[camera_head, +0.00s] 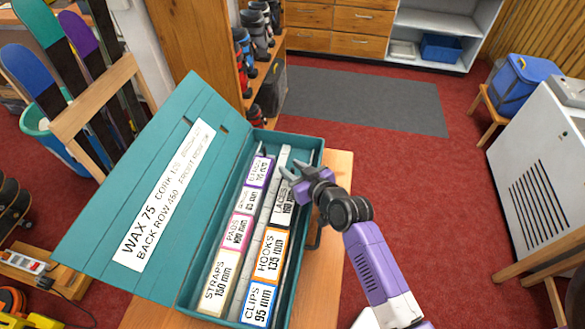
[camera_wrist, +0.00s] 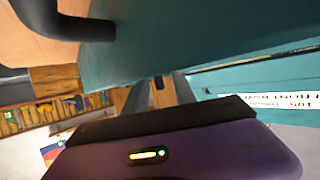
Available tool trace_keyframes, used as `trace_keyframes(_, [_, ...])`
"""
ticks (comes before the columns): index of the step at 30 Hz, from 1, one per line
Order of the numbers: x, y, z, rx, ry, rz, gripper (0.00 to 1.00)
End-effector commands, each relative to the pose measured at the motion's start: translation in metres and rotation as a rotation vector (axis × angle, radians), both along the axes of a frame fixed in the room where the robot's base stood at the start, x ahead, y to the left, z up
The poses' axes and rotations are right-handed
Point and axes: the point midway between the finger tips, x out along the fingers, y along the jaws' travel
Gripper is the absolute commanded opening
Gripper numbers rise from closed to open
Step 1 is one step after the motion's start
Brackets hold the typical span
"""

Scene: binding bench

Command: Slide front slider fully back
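A teal box (camera_head: 318,150) stands on a wooden bench with its lid open to the left. Two lengthwise rows of labelled cartons lie inside, parted by a grey strip (camera_head: 265,208). The right-hand row holds a CLIPS carton (camera_head: 258,303), a HOOKS carton (camera_head: 269,254) and a LACES carton (camera_head: 283,205). No slider can be picked out for certain; the far end of the right-hand row is partly hidden by my gripper. My gripper (camera_head: 289,170) is over that far end, fingers apart and apparently empty. In the wrist view its fingers (camera_wrist: 158,92) show close to a teal box wall (camera_wrist: 200,45).
The lid (camera_head: 165,140) bears a white label reading WAX 75, CORK and BACK ROW 450. Bare bench top (camera_head: 340,170) shows right of the box. A dark handle (camera_wrist: 65,22) sticks out from the box wall. Skis stand at the left; a white cabinet (camera_head: 535,150) is at the right.

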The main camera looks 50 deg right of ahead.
Motion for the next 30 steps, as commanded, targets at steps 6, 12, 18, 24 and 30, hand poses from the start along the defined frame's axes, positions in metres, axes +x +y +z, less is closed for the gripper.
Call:
trace_keyframes(6, [-0.0002,0.0002,0.0002,0.0,0.0,0.0,0.01])
trace_keyframes(12, [-0.0003,0.0001,0.0002,0.0,-0.001,0.0,0.0])
trace_keyframes(18, [-0.0003,0.0001,0.0003,0.0,-0.001,0.0,0.0])
trace_keyframes(24, [-0.0004,0.0,0.0005,0.0,-0.001,0.0,0.0])
trace_keyframes(30, [-0.0004,0.0,0.0005,0.0,-0.001,0.0,0.0])
